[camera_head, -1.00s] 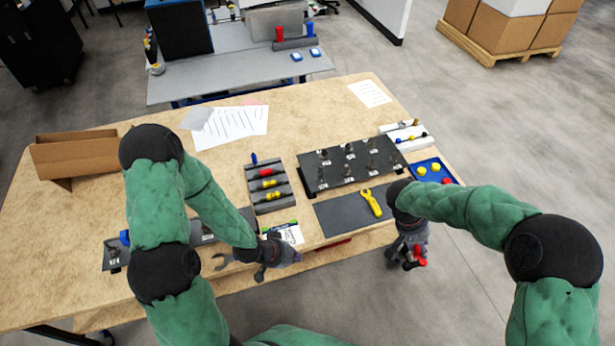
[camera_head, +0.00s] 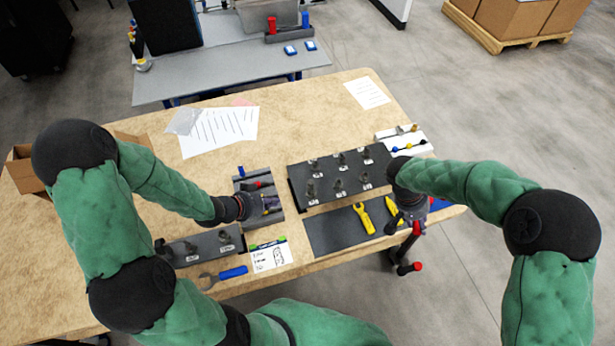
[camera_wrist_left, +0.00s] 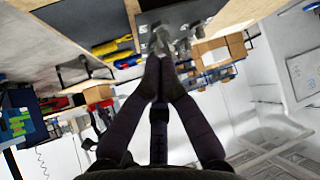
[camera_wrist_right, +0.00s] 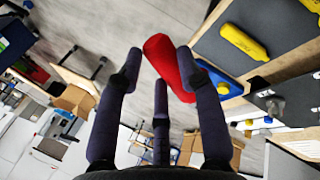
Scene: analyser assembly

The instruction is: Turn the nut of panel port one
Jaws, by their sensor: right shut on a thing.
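The dark port panel (camera_head: 298,181) lies on the table, with several metal port fittings (camera_head: 338,186) standing on it. Their small labels are too small to read, so I cannot tell which is port one. My left gripper (camera_head: 268,205) is over the grey rack, left of the panel. Its fingertips (camera_wrist_left: 160,62) are together, with metal fittings beyond them in the left wrist view. My right gripper (camera_head: 412,222) is off the table's right front edge. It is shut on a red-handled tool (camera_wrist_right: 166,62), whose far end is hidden.
A blue-handled wrench (camera_head: 225,276) lies at the front edge beside a card (camera_head: 270,257). A grey rack (camera_head: 277,188) sits under my left gripper. Papers (camera_head: 220,130) lie behind; the back of the table has free room.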

